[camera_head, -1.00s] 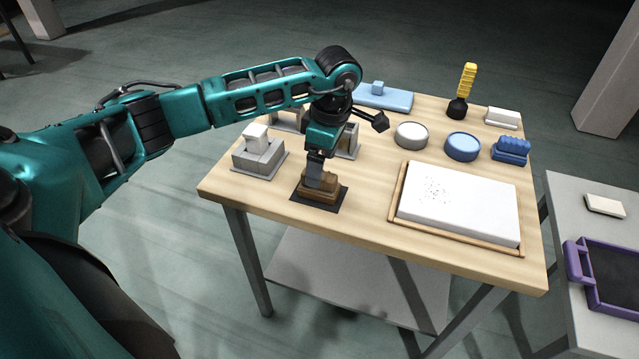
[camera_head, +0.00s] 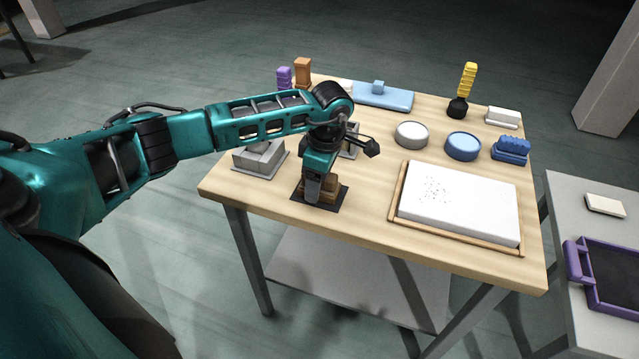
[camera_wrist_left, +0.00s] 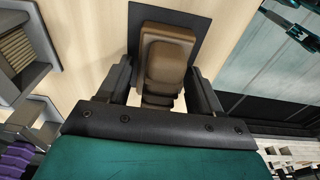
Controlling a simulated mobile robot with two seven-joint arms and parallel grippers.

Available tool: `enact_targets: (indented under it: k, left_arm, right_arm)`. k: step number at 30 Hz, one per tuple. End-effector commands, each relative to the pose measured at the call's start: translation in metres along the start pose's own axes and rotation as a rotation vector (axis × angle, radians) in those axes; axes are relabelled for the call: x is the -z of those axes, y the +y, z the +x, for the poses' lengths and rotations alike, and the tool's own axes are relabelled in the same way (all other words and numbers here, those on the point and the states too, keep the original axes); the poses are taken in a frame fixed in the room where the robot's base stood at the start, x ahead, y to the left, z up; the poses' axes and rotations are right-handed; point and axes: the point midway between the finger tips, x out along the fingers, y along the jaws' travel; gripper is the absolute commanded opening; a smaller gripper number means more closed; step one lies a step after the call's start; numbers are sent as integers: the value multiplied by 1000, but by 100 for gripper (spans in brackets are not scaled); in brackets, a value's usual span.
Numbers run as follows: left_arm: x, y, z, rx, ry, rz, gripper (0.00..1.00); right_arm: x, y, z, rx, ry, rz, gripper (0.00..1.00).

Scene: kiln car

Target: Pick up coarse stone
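A brown stepped block, apparently the coarse stone (camera_head: 328,190), sits on a dark square mat (camera_head: 338,206) near the front left of the wooden table. It also shows in the left wrist view (camera_wrist_left: 168,58), upright on the mat. My left gripper (camera_head: 315,190) points down at the block, with its near finger hiding part of it. In the left wrist view the fingers of this gripper (camera_wrist_left: 160,90) are apart, one on each side of the block's narrower upper part, with gaps visible. My right gripper is not in view.
A grey block holder (camera_head: 260,158) stands just left of the mat, partly behind my arm. A white slab in a wooden frame (camera_head: 460,200) lies to the right. Round dishes (camera_head: 411,134), a blue brush (camera_head: 511,150) and a yellow-handled tool (camera_head: 464,88) stand farther back.

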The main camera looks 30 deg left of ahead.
Motion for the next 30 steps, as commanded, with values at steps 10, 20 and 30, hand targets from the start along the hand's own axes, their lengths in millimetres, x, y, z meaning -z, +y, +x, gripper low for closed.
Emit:
enact_targets:
  k: [10,20,30]
  left_arm:
    - [0,0,0,0,0,0,31]
    - [0,0,-1,-1,0,-1,13]
    - [2,1,-19,-3,-2,-1,13]
  right_arm:
    - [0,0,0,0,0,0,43]
    - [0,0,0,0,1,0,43]
    - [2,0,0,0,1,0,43]
